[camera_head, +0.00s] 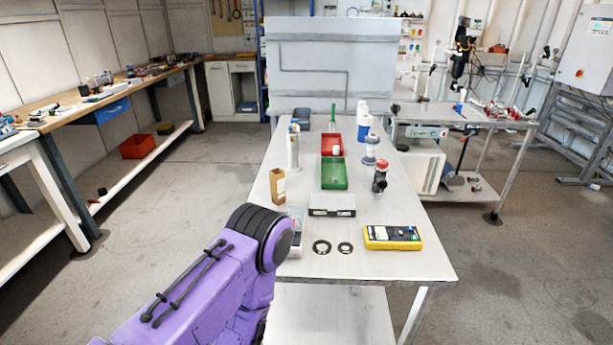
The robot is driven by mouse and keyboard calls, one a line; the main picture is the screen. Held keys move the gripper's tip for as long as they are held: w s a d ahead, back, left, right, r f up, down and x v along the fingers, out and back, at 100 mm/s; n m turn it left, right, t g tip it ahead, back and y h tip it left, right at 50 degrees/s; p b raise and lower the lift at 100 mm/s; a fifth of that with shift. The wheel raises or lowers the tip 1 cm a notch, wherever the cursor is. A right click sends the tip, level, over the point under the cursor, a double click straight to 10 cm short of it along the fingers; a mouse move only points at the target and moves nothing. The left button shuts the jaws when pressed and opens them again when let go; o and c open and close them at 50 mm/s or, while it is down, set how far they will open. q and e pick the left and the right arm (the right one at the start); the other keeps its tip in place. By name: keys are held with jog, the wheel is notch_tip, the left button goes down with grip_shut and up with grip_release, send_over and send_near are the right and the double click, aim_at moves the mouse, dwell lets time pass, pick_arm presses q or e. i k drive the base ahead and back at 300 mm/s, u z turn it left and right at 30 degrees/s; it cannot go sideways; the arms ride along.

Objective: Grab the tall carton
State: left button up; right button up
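The tall carton (277,187) is a small brown upright box near the left edge of the white table. It stands apart from the things around it. My purple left arm comes in from the bottom left and ends in view at a dark joint, in front of the carton and nearer to me. Neither my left gripper nor my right gripper can be seen.
The table (380,290) holds a grey box (331,205), a yellow multimeter (392,237), two black rings (321,247), a green bin (334,174), a red bin (331,145), a red-topped dark part (380,177) and a white cylinder (293,150).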

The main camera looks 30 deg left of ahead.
aim_at(277, 179)
jog(key=u, duration=0.5)
jog(key=i, duration=0.9)
jog(key=u, duration=0.85)
jog(key=k, duration=1.65)
jog(key=u, duration=1.2)
jog(key=i, duration=3.45)
jog(key=z, duration=1.65)
